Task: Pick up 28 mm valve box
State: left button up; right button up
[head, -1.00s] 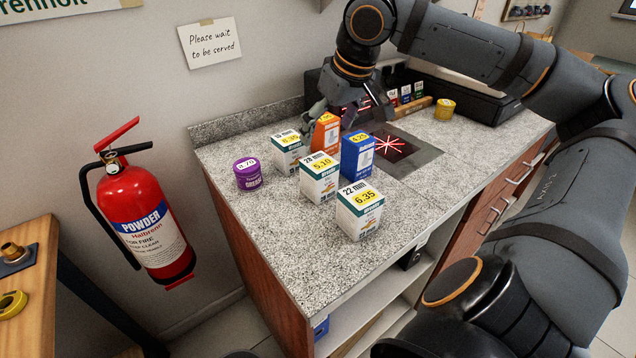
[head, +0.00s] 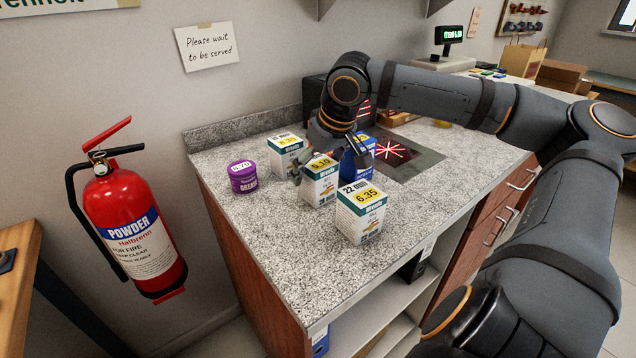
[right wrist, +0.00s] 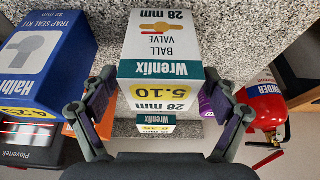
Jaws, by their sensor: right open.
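The 28 mm valve box (head: 321,187) is white and green with a yellow 5.10 label, upright on the speckled counter. In the right wrist view the 28 mm valve box (right wrist: 160,45) sits between the two fingers. My right gripper (head: 329,166) is open at the top of this box, one finger on each side; it also shows in the right wrist view (right wrist: 159,82). A gap seems to remain beside the fingers, but contact is hard to tell. My left gripper is not in view.
The 22 mm box (head: 361,213) stands close in front, right. A blue trap seal kit box (head: 358,162) is close behind, right. Another valve box (head: 286,155) and a purple grease tub (head: 243,178) stand left. The counter's front left (head: 285,245) is clear.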

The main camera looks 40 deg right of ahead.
jog(key=x, duration=0.3)
jog(key=c, duration=1.7)
